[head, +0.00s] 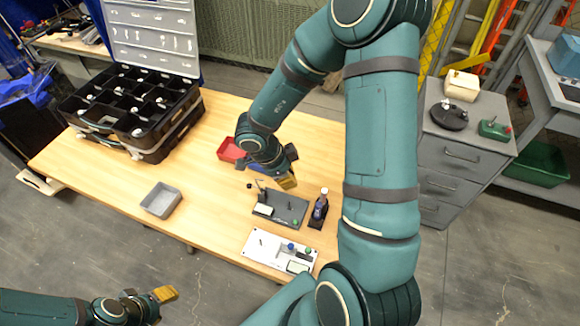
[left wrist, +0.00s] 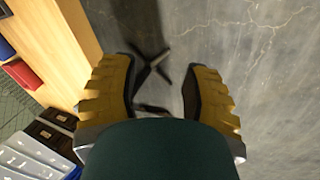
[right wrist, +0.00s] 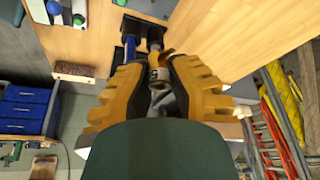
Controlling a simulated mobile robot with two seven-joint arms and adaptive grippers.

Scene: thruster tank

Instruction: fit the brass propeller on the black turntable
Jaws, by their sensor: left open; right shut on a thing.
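My right gripper (head: 287,182) is above the table, just behind the dark plate. In the right wrist view its yellow fingers are shut on a small metal piece (right wrist: 160,88) with a brass-coloured edge, which looks like the brass propeller. The fingers hide most of it, and it does not show clearly in the head view. A round black thing (head: 449,116), which looks like the black turntable, sits on the grey drawer cabinet at the right. My left gripper (head: 166,294) is open and empty over the floor, in front of the table; its spread fingers show in the left wrist view (left wrist: 160,90).
The dark plate (head: 268,210) with small pegs and a black stand (head: 317,213) are on the table, with a white board (head: 262,255) in front. A grey tray (head: 161,200), red bin (head: 230,151) and black organiser (head: 130,105) stand farther left. My right arm crosses the head view.

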